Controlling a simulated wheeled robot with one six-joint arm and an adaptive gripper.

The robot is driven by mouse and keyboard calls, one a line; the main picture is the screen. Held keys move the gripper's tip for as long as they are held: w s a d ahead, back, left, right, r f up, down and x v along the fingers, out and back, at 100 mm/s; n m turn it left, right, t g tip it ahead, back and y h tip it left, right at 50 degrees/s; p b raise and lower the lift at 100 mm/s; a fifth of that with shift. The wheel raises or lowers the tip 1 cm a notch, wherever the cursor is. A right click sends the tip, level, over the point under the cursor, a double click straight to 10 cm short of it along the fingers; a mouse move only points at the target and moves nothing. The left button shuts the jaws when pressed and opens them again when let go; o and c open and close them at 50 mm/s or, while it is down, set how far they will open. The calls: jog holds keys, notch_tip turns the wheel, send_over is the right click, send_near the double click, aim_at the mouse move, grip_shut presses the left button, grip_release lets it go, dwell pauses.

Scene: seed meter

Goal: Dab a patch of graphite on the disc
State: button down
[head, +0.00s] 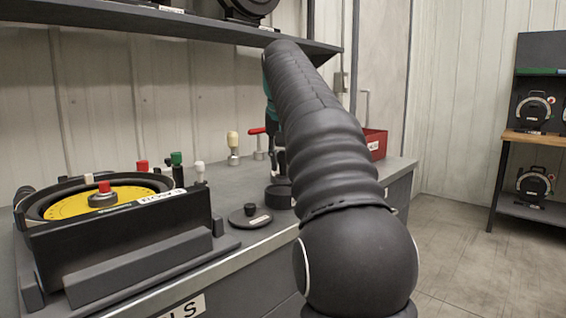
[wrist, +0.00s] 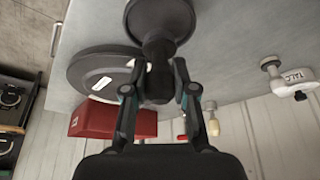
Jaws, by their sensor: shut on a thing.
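The yellow disc (head: 75,204) sits in the black seed meter housing (head: 120,235) at the left of the bench in the head view, with a red-topped hub (head: 104,196) at its middle. My gripper (wrist: 158,88) is shut on the dark stem of a tool with a wide round dark end (wrist: 160,14) in the wrist view. In the head view my arm mostly hides the gripper, which is at the bench's right part, away from the disc. A dark round pot (head: 280,197) stands beneath it. A flat dark lid with a knob (head: 250,217) lies beside the pot.
A red bin (head: 376,143) stands at the back right; it also shows in the wrist view (wrist: 90,121). Cream-topped (head: 233,146) and red-handled (head: 258,142) tools stand near the wall. A white item labelled TALC (wrist: 292,82) shows in the wrist view. A shelf (head: 190,25) overhangs the bench.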

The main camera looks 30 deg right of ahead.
jog(key=shift+r, duration=2.2)
jog(key=shift+s, duration=0.1)
